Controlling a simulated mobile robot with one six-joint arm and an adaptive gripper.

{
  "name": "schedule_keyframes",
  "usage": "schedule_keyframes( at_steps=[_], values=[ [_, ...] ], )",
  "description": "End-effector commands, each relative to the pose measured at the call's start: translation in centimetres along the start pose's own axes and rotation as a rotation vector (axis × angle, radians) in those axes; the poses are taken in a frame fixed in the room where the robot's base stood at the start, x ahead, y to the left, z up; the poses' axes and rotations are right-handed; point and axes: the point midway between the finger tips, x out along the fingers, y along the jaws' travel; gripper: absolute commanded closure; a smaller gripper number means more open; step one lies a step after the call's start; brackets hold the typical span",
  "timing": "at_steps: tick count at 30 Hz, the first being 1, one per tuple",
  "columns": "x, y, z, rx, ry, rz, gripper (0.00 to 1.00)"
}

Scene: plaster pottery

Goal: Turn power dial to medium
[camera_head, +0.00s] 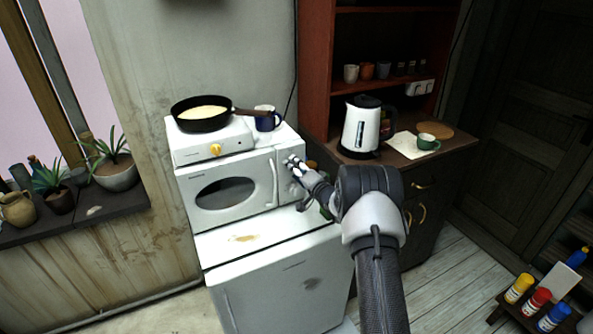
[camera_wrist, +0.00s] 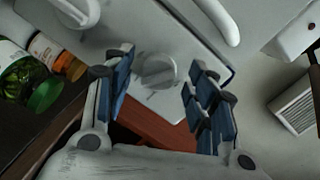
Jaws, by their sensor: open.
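The white microwave (camera_head: 258,163) stands on a low white cabinet or fridge, its door handle (camera_head: 274,182) left of my gripper. My gripper (camera_head: 293,165) is in front of its control panel and hides most of it. In the wrist view my gripper (camera_wrist: 160,74) is open, one finger on each side of a round white dial (camera_wrist: 157,70). No clear contact between fingers and dial shows. A second white dial (camera_wrist: 76,8) is on the same panel, at the upper left. I cannot read the markings, nor tell which dial is for power.
A hot plate with a yellow knob (camera_head: 215,150) and a frying pan (camera_head: 200,114) stands on the microwave, beside a blue mug (camera_head: 267,119). A kettle (camera_head: 361,128) and a green cup (camera_head: 427,142) are on the right counter. Jars (camera_wrist: 42,95) lie close left of my gripper in the wrist view.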

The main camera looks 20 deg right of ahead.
Motion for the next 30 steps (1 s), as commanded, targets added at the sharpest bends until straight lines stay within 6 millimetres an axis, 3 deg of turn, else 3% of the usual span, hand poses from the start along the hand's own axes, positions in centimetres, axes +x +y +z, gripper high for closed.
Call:
schedule_keyframes(
  at_steps=[10, 24, 30],
  values=[
    [-1.1, 0.0, -0.1, 0.0, 0.0, 0.002, 0.48],
    [-10.2, 0.1, -0.1, 0.001, 0.001, 0.002, 0.48],
    [-11.8, 0.0, 0.0, 0.0, 0.0, 0.001, 0.48]
  ],
)
